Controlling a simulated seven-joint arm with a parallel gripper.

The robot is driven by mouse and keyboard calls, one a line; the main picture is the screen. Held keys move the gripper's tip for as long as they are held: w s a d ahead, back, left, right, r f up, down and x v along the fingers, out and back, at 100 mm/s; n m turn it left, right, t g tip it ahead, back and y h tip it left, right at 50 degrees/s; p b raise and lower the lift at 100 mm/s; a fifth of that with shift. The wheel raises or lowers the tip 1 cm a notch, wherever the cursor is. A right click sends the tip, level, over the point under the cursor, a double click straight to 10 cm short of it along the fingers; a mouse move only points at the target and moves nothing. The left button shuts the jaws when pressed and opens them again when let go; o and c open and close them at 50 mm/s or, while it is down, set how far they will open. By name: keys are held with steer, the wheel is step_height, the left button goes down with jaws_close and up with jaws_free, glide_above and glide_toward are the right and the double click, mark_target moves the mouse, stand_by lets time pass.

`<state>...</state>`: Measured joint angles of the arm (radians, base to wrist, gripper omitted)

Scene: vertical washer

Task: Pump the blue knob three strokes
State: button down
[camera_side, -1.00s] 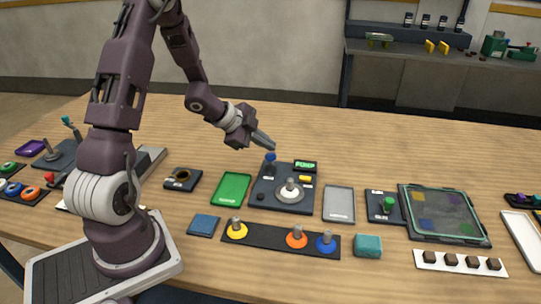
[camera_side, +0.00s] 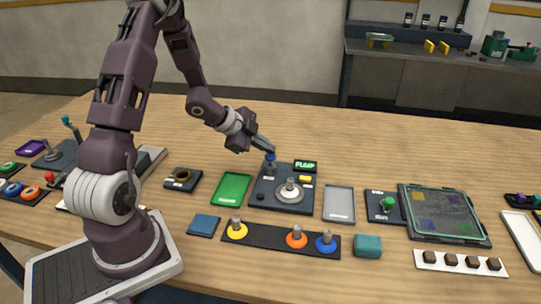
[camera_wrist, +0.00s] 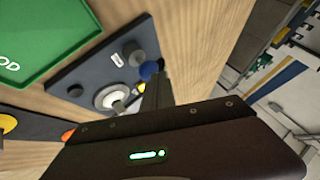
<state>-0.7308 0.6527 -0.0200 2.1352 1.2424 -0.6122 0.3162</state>
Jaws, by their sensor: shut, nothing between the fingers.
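The blue knob (camera_side: 270,156) stands on a post at the back left of the dark pump panel (camera_side: 265,202). It also shows in the wrist view (camera_wrist: 149,70), close to the fingers. My gripper (camera_side: 270,149) is shut and empty, its fingertips pointing down at the top of the knob, touching it or very nearly so. The panel also carries a round grey dial with a peg (camera_side: 289,190), a small black knob and a green-lettered display (camera_side: 304,167) that reads PUMP.
A green tray (camera_side: 231,188) lies left of the panel and a grey tray (camera_side: 339,204) right of it. In front is a dark strip (camera_side: 265,236) with yellow, orange and blue ringed pegs. The table behind the panel is clear.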

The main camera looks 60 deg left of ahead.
mark_target(267, 156)
steer(key=shift+f, duration=1.05)
stand_by(0.6)
steer(key=shift+r, duration=1.6)
steer(key=shift+r, duration=2.55)
step_height(267, 156, up, 4)
steer(key=shift+f, duration=0.1)
stand_by(0.3)
steer(key=shift+f, duration=0.1)
